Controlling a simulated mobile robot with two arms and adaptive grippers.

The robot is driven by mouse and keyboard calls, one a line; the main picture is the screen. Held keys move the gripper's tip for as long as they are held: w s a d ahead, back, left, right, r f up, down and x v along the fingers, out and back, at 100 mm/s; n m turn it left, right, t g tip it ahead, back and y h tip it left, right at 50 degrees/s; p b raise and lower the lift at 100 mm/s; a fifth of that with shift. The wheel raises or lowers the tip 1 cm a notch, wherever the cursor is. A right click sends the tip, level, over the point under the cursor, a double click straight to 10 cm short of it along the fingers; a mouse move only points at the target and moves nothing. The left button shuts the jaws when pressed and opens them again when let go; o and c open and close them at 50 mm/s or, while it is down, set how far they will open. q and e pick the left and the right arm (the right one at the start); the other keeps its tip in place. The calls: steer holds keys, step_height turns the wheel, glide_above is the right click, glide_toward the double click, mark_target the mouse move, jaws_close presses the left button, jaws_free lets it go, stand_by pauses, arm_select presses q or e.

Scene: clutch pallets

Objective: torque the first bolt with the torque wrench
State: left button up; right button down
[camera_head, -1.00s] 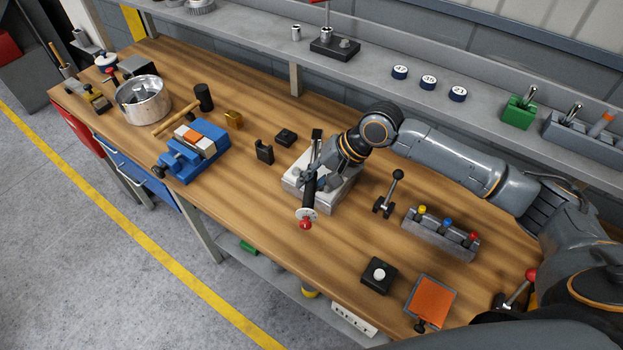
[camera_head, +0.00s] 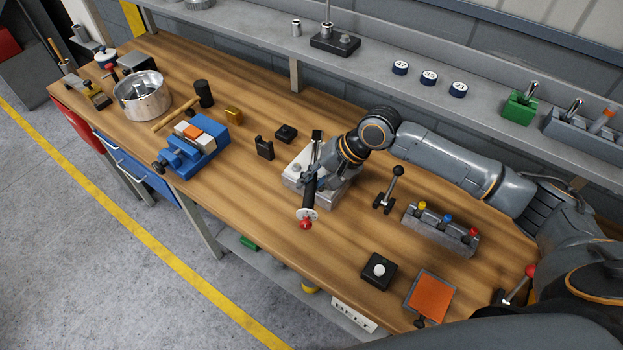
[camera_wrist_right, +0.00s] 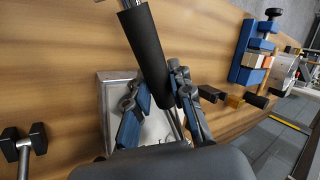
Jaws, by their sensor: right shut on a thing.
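My right gripper (camera_head: 313,180) is shut on the black-handled torque wrench (camera_head: 308,200), over a pale metal block (camera_head: 292,186) on the bench. In the right wrist view the black handle (camera_wrist_right: 146,48) slants between the two blue-and-grey fingers (camera_wrist_right: 158,97), and the metal block (camera_wrist_right: 108,92) lies beneath. The first bolt cannot be made out; the gripper and wrench cover much of the block. My left gripper is not in view.
A small lever (camera_head: 391,188) and a grey rack with coloured knobs (camera_head: 440,232) stand right of the block. A black box with a white button (camera_head: 379,271) is nearer the front. A blue vise (camera_head: 190,155) is at left.

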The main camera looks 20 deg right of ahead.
steer(key=shift+w+r, duration=0.1)
steer(key=shift+r, duration=0.05)
steer(key=shift+w+a+r+m+p, duration=0.15)
steer(key=shift+a+m+p, duration=0.35)
steer(key=shift+p, duration=0.55)
steer(key=shift+w+a+m+t+p, duration=0.3)
steer(key=shift+a+t+p, duration=0.2)
steer(key=shift+p, duration=0.25)
steer(key=shift+f, duration=0.2)
steer(key=p, duration=0.1)
steer(key=w+a+m+h+p, duration=0.1)
steer(key=p, duration=0.1)
steer(key=shift+w+a+r+m+t, duration=0.1)
steer(key=shift+w+a+m+t, duration=0.05)
steer(key=shift+a+m+t, duration=0.15)
